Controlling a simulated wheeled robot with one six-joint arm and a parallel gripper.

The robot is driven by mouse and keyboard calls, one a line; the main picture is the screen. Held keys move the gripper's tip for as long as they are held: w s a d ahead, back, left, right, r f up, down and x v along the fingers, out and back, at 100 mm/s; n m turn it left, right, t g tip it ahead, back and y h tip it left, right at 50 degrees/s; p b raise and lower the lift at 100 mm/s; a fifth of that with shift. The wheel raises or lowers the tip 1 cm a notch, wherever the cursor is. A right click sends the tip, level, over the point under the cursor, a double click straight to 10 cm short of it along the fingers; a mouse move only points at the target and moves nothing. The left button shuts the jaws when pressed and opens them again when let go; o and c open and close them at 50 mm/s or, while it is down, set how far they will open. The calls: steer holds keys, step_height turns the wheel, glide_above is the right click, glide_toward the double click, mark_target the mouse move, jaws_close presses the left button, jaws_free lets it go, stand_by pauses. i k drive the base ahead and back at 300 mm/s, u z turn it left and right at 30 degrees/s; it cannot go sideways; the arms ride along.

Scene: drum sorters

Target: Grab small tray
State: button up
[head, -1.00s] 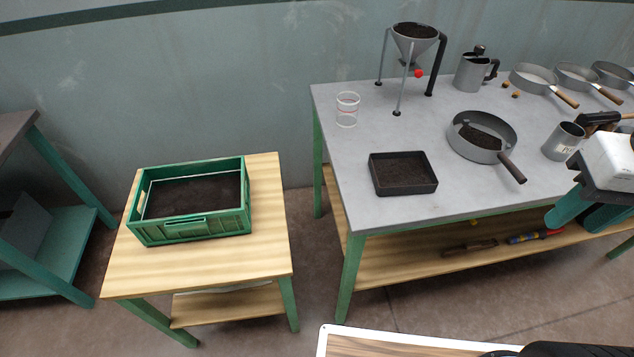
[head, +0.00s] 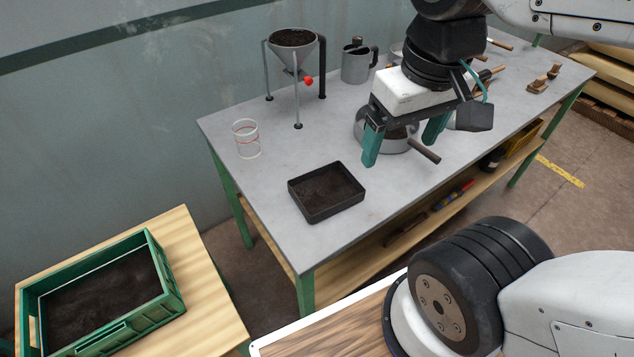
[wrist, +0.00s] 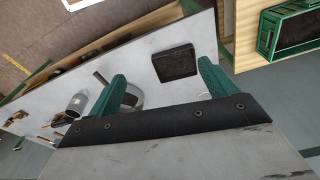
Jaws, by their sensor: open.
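The small tray (head: 326,192) is a shallow black rectangular tray with dark soil in it. It lies flat on the grey table near its front left part. In the wrist view the small tray (wrist: 176,63) shows beyond and between my two green fingers, nearer the right one. My gripper (head: 403,147) is open and empty, above the table to the right of the tray and apart from it. The wrist view shows its fingers (wrist: 160,82) spread wide with nothing between them.
A clear cup (head: 246,139) stands behind the tray. A funnel stand (head: 295,60) and a metal jug (head: 356,63) are at the back. A round pan (head: 398,141) is partly hidden behind my gripper. A green crate (head: 165,275) of soil sits on a wooden table at left.

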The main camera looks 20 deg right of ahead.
mark_target(321, 193)
steer(key=k, duration=0.5)
steer(key=z, duration=3.45)
steer(key=k, duration=1.5)
steer(key=u, duration=2.25)
